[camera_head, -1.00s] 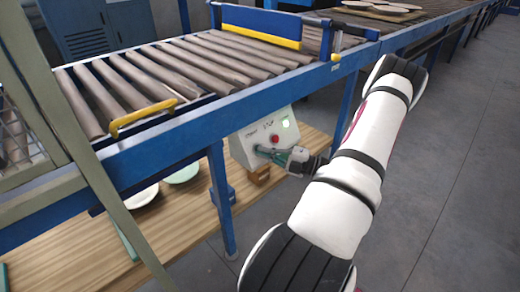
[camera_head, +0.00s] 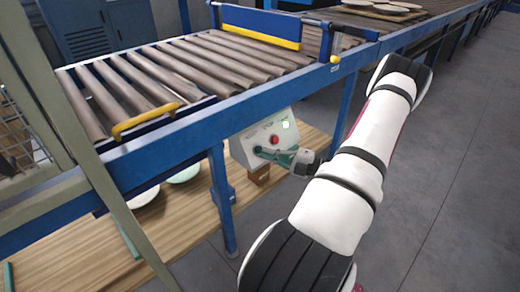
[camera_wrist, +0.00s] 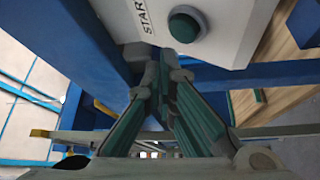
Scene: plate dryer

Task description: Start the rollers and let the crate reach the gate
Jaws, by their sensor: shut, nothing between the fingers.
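The control box (camera_head: 245,148) hangs below the conveyor, with a red button (camera_head: 274,140) and a lit green lamp (camera_head: 285,125). My gripper (camera_head: 260,151) is shut and empty at the box's lower left face. In the wrist view my fingertips (camera_wrist: 165,62) are together just below the green button (camera_wrist: 185,25), beside the START label (camera_wrist: 145,18). I cannot tell whether they touch the box. A low carrier with plates (camera_head: 382,9) stands on the rollers at the far right; it may be the crate. A blue barrier with a yellow lower edge (camera_head: 258,27) spans the rollers and looks like the gate.
The roller conveyor (camera_head: 175,75) has a blue side rail (camera_head: 180,133) and legs near my arm. A yellow handle (camera_head: 145,118) sits at its near left. Plates (camera_head: 183,174) lie on the wooden shelf (camera_head: 190,215) below. The grey floor at right is clear.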

